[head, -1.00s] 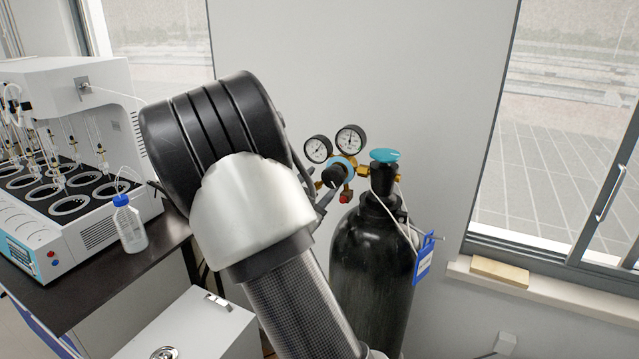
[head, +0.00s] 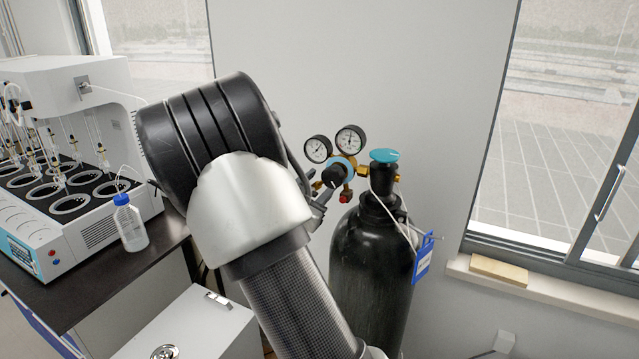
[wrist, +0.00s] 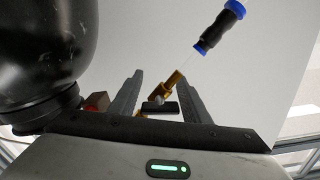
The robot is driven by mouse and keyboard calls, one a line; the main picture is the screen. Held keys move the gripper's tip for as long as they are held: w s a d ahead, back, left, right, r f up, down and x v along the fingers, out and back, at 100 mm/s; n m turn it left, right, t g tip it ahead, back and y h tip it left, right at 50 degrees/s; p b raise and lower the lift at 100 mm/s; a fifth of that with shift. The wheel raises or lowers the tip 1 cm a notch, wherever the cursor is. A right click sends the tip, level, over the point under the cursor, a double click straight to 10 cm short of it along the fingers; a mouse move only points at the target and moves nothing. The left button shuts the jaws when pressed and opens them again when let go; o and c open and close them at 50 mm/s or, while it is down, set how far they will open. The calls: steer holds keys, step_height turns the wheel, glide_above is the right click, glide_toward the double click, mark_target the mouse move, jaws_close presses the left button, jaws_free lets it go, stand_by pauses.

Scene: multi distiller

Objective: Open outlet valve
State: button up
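A gas regulator (head: 336,174) with two round gauges sits beside the neck of a black gas cylinder (head: 370,270). Brass fittings stick out from its left side, partly hidden by my arm. My gripper (head: 318,201) is beside them, mostly hidden behind my arm in the head view. In the wrist view my gripper (wrist: 161,84) has its two grey fingers apart. A brass fitting (wrist: 170,82) with a small black, handle-like part (wrist: 160,107) appears between the fingers. I cannot tell whether a finger touches it.
A teal-topped valve (head: 384,157) stands on the cylinder. A blue tag (head: 424,258) hangs at its side. A bench with a white multi-station apparatus (head: 105,235) and a bottle (head: 130,225) is at left. A white cabinet (head: 195,330) is below. The window is at right.

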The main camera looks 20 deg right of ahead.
steer(key=shift+o, duration=0.4)
steer(key=shift+s+a, duration=0.15)
steer(key=shift+a, duration=0.1)
steer(key=b+v, duration=0.2)
steer(key=v, duration=1.5)
